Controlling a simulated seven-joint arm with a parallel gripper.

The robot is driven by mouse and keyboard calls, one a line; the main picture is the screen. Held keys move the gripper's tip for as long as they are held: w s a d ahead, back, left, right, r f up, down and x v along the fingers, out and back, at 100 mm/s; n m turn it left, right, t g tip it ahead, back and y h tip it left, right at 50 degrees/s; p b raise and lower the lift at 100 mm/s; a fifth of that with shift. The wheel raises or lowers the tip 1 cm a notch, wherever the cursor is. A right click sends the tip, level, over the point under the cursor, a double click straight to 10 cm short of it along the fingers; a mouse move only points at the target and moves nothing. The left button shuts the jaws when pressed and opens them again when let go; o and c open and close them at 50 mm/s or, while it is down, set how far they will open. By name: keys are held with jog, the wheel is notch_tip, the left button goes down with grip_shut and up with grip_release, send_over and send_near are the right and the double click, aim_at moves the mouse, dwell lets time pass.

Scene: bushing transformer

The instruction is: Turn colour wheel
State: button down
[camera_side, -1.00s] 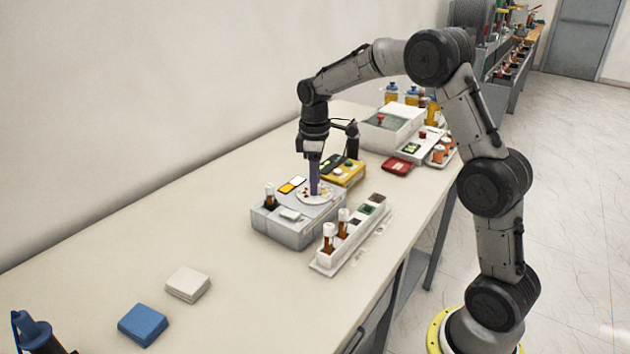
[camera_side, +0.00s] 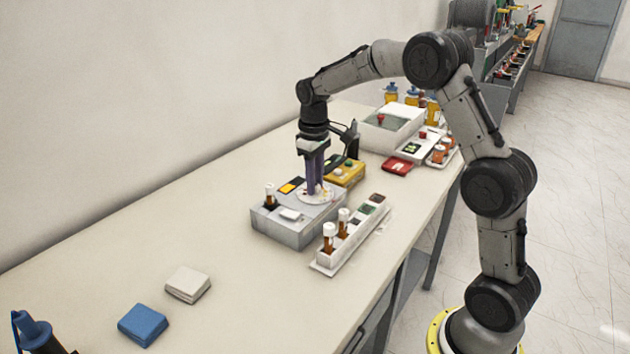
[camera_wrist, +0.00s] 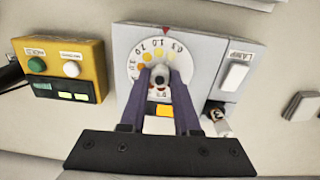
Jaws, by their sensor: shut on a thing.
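The colour wheel (camera_wrist: 148,56) is a white disc with numbers and a ring of yellow-to-orange dots; in the side view the wheel (camera_side: 326,197) lies on top of a grey instrument box (camera_side: 296,235). My gripper (camera_wrist: 160,80) points down over the wheel, and its purple fingers are shut on the wheel's central knob (camera_wrist: 159,72). In the side view my gripper (camera_side: 314,188) stands upright at the wheel. The fingers hide part of the wheel's lower side. A red triangle mark (camera_wrist: 166,31) is on the box at the wheel's top edge.
The box also carries a white lamp switch (camera_wrist: 235,76) and a vial (camera_side: 270,196). A yellow box with buttons (camera_wrist: 61,70) stands close beside it. A white rack with brown vials (camera_side: 345,238) is in front. Blue (camera_side: 143,325) and white (camera_side: 187,284) pads lie on the open table.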

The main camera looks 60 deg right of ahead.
jog(key=shift+m, duration=0.9)
jog(key=c, duration=0.6)
grip_release()
jog(key=shift+c, duration=0.2)
notch_tip(320, 180, up, 14)
jog(key=shift+a, duration=0.15)
jog(key=shift+f, duration=0.1)
